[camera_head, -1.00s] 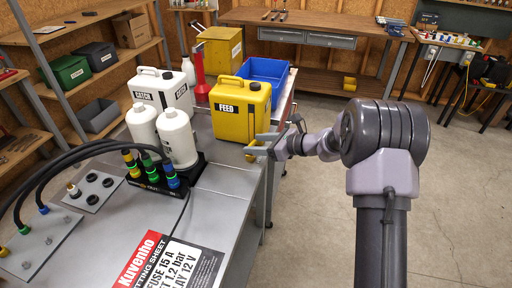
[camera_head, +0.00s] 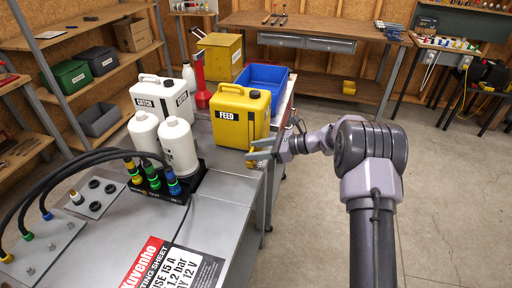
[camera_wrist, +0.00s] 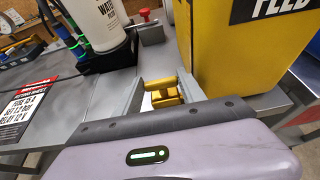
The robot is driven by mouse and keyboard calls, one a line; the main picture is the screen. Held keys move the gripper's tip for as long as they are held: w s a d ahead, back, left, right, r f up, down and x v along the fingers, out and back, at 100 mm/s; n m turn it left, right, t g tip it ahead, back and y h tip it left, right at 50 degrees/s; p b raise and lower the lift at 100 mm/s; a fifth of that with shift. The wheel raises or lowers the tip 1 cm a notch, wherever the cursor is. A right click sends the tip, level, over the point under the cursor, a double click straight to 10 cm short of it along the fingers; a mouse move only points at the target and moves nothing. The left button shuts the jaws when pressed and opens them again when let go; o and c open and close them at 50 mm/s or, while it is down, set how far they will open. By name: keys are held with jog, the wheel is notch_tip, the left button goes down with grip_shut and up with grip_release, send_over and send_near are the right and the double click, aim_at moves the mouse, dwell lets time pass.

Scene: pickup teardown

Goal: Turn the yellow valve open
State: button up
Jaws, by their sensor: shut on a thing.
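The yellow FEED can (camera_head: 241,115) stands on the grey bench near its right edge; part of it also fills the right of the wrist view (camera_wrist: 235,60). The small yellow valve (camera_wrist: 163,92) is low beside the can. My gripper (camera_wrist: 160,97) has its two grey fingers on either side of the valve and is shut on it. In the head view my gripper (camera_head: 261,151) is at the can's lower front right corner, where the fingers partly hide the valve (camera_head: 257,162). How far the valve is turned I cannot tell.
A white CATCH can (camera_head: 163,97) and two white bottles (camera_head: 178,147) stand left of the FEED can. A black holder (camera_head: 160,190) with coloured hose connectors is in front of them. A blue bin (camera_head: 264,78) is behind. Open floor lies right of the bench.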

jog(key=o, duration=1.1)
jog(key=p+v, duration=0.4)
jog(key=v, duration=1.3)
jog(key=shift+w+d+r, duration=0.1)
jog(key=shift+d, duration=0.15)
